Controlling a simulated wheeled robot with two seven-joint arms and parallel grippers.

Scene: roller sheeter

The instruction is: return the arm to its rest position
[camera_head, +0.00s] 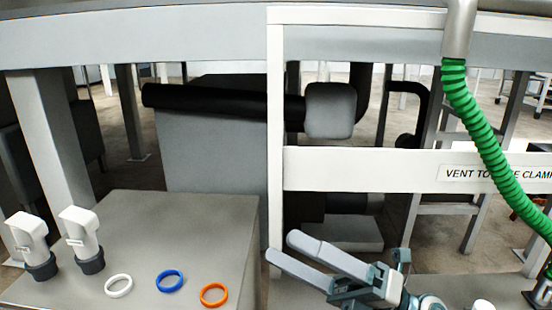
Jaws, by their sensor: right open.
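My right gripper (303,262) shows at the bottom centre, its two long grey fingers pointing up and to the left. The fingers are apart with nothing between them, so it is open and empty. It is right of the grey box-shaped stand (190,225) and appears in front of the white frame post (276,140). I cannot tell how close its fingers are to the post. My left gripper is not in view.
On the stand lie a white ring (118,286), a blue ring (170,281) and an orange ring (214,295). Two white fittings with dark bases (30,243) (82,238) stand at left. A green ribbed hose (489,145) hangs at right before a labelled white crossbar (360,170).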

